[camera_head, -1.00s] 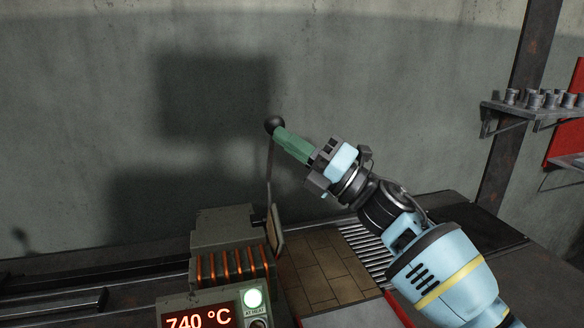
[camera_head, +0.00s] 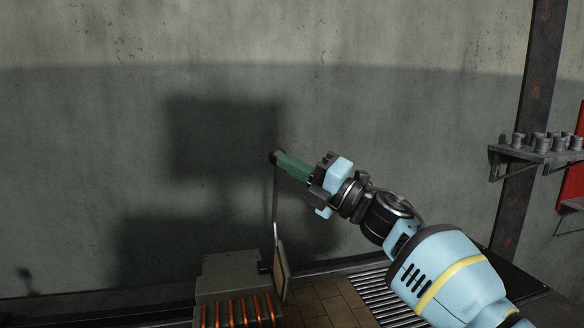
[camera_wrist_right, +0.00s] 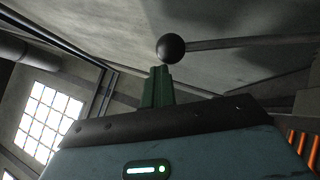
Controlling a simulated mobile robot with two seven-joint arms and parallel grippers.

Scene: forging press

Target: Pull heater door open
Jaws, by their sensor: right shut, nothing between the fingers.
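The heater (camera_head: 232,272) is a grey box with glowing orange coils at the bottom of the head view. Its door appears to be the tan panel (camera_head: 282,270) at the right side, seen nearly edge-on; I cannot tell how far open it stands. A thin lever (camera_head: 276,215) rises from there to a black ball knob (camera_head: 274,157). My right gripper (camera_head: 284,163) is shut, its green fingers pointing at the knob, touching or very close. The right wrist view shows the knob (camera_wrist_right: 171,47) just beyond the fingertips (camera_wrist_right: 160,72), not between them. My left gripper is out of view.
A tiled surface (camera_head: 328,304) and a slatted grate (camera_head: 390,300) lie right of the heater. A wall shelf (camera_head: 535,153) with several small metal parts is at the far right, by a dark post (camera_head: 525,130). The space above the heater is clear.

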